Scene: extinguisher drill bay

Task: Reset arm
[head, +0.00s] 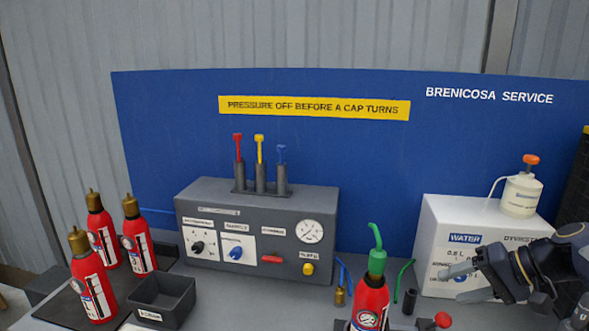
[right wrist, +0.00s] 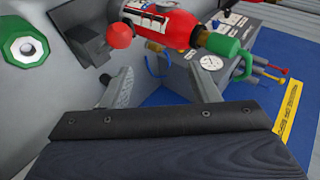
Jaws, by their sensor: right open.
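My right gripper (head: 437,286) comes in from the right edge of the head view, in front of the white water box. Its two fingers are apart with nothing between them. In the right wrist view the same gripper (right wrist: 160,84) shows its spread fingers above the grey bench surface. A red extinguisher (head: 370,306) with a green cap (head: 376,260) stands to the left of the gripper, apart from it. It also shows in the right wrist view (right wrist: 178,28), beyond the fingers. My left gripper is in neither view.
A grey control box (head: 257,263) stands at the back middle. Three red extinguishers (head: 99,230) and a dark bin (head: 160,297) are at the left. The white water box (head: 480,222) is behind the gripper. A red knob (head: 443,320) is at the front.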

